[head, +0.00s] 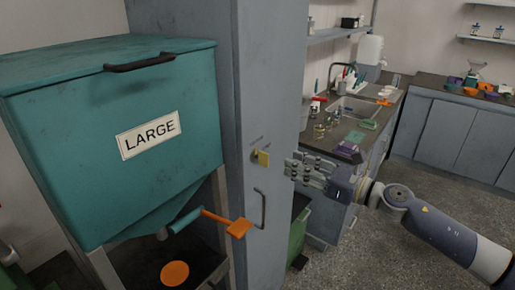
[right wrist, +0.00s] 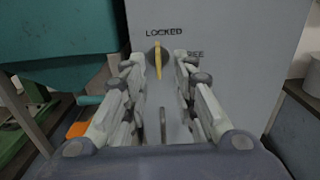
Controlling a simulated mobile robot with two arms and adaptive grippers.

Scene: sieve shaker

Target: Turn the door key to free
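The yellow door key (head: 261,158) sits in the grey cabinet door (head: 262,100). In the right wrist view the key (right wrist: 158,62) stands upright under the word LOCKED, with the partly hidden word FREE to its right. My right gripper (head: 291,168) is in front of the door, just right of the key in the head view. In the right wrist view its two fingers (right wrist: 156,66) are apart, one on each side of the key. I cannot tell whether they touch it. My left gripper is not in view.
A door handle (head: 262,208) is below the key. A teal hopper marked LARGE (head: 110,100) stands left, with an orange-ended lever (head: 238,228) near the door. A sink counter (head: 345,130) with small items lies behind my right arm. Open floor (head: 365,255) is at the right.

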